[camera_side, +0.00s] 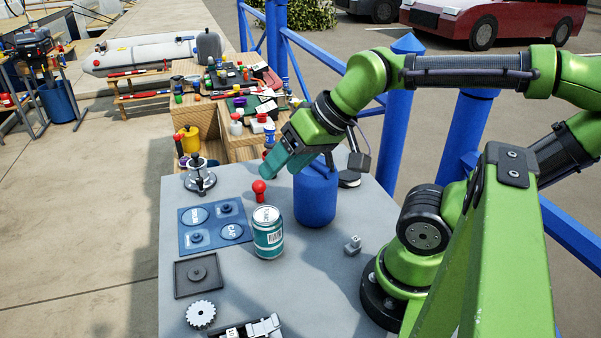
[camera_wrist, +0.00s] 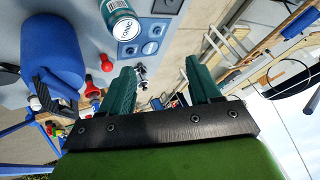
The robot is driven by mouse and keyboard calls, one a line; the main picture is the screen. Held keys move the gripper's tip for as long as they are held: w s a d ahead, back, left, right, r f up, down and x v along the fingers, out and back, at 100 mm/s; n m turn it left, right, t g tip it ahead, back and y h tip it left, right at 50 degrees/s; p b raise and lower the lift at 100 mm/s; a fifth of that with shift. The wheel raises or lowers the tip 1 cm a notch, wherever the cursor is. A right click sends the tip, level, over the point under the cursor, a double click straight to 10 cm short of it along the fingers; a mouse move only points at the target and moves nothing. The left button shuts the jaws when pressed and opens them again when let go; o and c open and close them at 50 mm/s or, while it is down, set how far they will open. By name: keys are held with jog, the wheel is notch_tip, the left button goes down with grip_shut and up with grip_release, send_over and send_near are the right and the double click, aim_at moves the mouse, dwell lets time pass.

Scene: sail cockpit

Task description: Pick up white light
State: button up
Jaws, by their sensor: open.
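I cannot tell for sure which thing is the white light. Small white pieces stand on the wooden crates in the side view, one a small white item (camera_side: 236,127) and one a white item with red (camera_side: 260,124). My gripper (camera_side: 270,170) is open and empty, with teal fingers, above the grey table near a blue cylinder (camera_side: 316,200) and a red knob-shaped piece (camera_side: 259,190). In the wrist view my gripper's fingers (camera_wrist: 160,78) are spread with nothing held between them. The blue cylinder (camera_wrist: 55,48) and red piece (camera_wrist: 107,62) are at left there.
A teal can (camera_side: 268,240) stands on the grey table (camera_side: 305,290). Nearby are a blue tray (camera_side: 215,222), a dark square tray (camera_side: 182,280), a gear (camera_side: 201,314) and a small grey block (camera_side: 352,245). Crowded wooden crates (camera_side: 215,120) lie behind; blue railings stand right.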

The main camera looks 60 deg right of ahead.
jog(key=w+d+f+m+g+h, duration=0.1)
jog(key=w+d+m, duration=0.1)
jog(key=w+d, duration=0.35)
jog(key=w+d+f+m+g, duration=0.1)
jog(key=w+d+m+g, duration=0.1)
jog(key=d, duration=0.7)
jog(key=w+d+f+m+g+h, duration=0.1)
jog(key=w+d+m, duration=0.15)
jog(key=d, duration=0.45)
jog(key=d+f+m+g, duration=0.1)
jog(key=d+f+g, duration=0.1)
jog(key=d, duration=0.9)
jog(key=d+f+m+g, duration=0.1)
jog(key=d+f+m, duration=0.1)
jog(key=d, duration=0.9)
notch_tip(320, 180, down, 11)
jog(key=shift+w+a+f, duration=0.1)
jog(key=shift+w, duration=0.05)
jog(key=shift+w+f, duration=0.2)
jog(key=shift+f, duration=2.7)
jog(key=shift+c, duration=0.3)
